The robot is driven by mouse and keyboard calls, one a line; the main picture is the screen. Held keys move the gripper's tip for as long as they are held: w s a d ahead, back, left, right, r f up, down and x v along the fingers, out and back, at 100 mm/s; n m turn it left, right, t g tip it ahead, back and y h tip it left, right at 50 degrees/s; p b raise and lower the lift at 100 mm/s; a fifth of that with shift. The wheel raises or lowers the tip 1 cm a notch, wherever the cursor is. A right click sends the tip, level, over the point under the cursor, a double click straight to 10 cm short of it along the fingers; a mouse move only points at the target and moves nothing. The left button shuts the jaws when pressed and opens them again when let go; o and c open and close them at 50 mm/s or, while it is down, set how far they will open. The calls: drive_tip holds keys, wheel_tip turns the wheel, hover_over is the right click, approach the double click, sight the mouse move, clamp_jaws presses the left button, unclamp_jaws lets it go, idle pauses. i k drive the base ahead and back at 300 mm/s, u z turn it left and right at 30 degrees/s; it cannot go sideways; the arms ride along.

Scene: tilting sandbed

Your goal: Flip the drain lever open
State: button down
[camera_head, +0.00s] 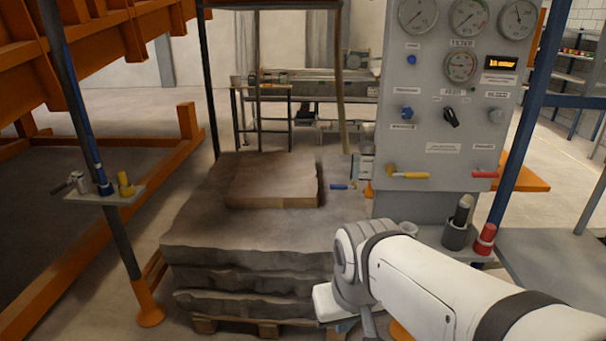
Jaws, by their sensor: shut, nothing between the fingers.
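The grey control panel (440,150) stands right of centre. A yellow-handled lever (408,175) lies level at its lower left and a red-handled lever (484,174) at its lower right. A small blue-handled lever (343,187) juts out left of the panel, beside the stone stack. The labels are too small to read, so I cannot tell which lever is the drain lever. My white arm reaches in from the lower right, below the panel and apart from these levers. Its wrist end bends down at the bottom edge, and my gripper's fingers do not show.
A stack of stone slabs (250,235) on a pallet fills the centre floor. Gauges and knobs cover the upper panel. A blue post (525,120) is right of the panel; a red-capped cylinder (485,240) stands below it. An orange frame (70,60) is at left.

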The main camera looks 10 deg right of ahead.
sight(332, 187)
drive_tip(key=z, duration=0.05)
drive_tip(key=i, duration=0.9)
drive_tip(key=u, duration=0.05)
